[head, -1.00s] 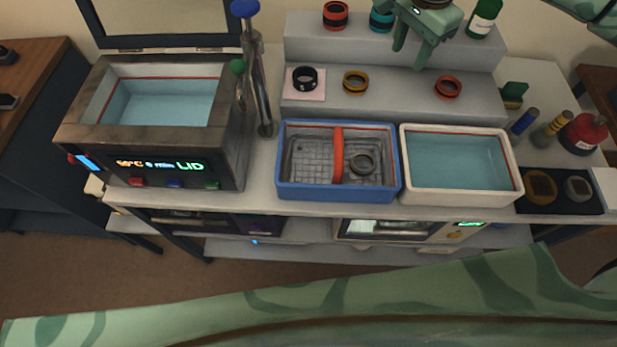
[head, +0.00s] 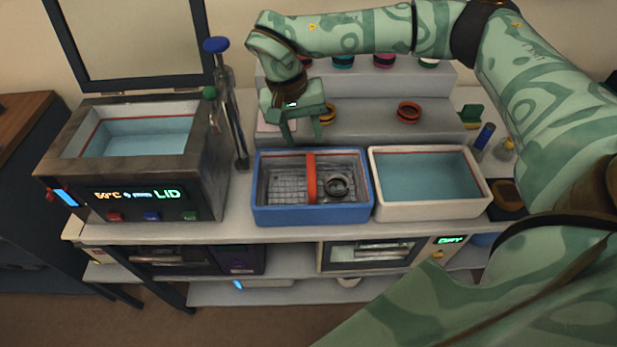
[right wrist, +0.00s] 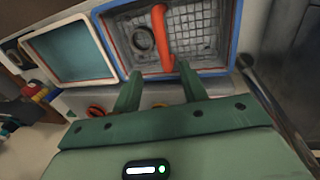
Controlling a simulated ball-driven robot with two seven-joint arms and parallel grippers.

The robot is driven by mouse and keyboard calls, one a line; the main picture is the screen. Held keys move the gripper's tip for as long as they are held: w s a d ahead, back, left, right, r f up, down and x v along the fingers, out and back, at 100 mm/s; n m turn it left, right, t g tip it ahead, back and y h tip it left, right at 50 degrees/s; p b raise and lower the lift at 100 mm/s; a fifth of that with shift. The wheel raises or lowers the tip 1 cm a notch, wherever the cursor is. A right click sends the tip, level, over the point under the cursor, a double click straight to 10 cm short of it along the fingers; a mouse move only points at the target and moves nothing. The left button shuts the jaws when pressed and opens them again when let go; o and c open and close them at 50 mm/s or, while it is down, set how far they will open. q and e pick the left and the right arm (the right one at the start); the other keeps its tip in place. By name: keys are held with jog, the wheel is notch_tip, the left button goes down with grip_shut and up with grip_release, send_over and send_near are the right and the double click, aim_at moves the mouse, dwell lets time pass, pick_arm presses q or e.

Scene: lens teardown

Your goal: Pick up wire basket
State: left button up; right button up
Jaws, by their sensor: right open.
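The wire basket (head: 285,186) is a grey mesh basket with a red-orange handle (head: 311,178) arching over its middle. It sits inside a blue tub (head: 312,215) on the bench, and a dark ring (head: 338,186) lies in it at the right. My right gripper (head: 303,139) is open and empty, above the back edge of the blue tub, a little left of the handle. In the right wrist view the open fingers (right wrist: 157,80) point toward the handle (right wrist: 161,40), with the mesh (right wrist: 195,28) beyond. My left gripper is not in view.
A white tub of water (head: 430,213) stands right of the blue tub. A heated bath (head: 130,170) with its lid raised and a metal post (head: 230,120) stand to the left. Behind is a stepped grey shelf (head: 365,120) with several rings, including a red one (head: 408,112).

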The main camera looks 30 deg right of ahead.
aim_at(310, 165)
jog(key=f, duration=0.2)
jog(key=d+f+b, duration=0.1)
jog(key=f, duration=0.4)
jog(key=shift+s+d, duration=0.15)
jog(key=shift+s, duration=0.1)
jog(key=f, duration=0.1)
jog(key=f+b, duration=0.1)
jog(key=f, duration=0.1)
jog(key=f+b, duration=0.1)
jog(key=f, duration=0.1)
jog(key=shift+w+d+f, duration=0.1)
jog(key=shift+w+d, duration=0.05)
jog(key=shift+d, duration=0.2)
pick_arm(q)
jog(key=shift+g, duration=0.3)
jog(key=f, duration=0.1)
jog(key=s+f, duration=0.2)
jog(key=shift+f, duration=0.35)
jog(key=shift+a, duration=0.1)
pick_arm(e)
grip_shut()
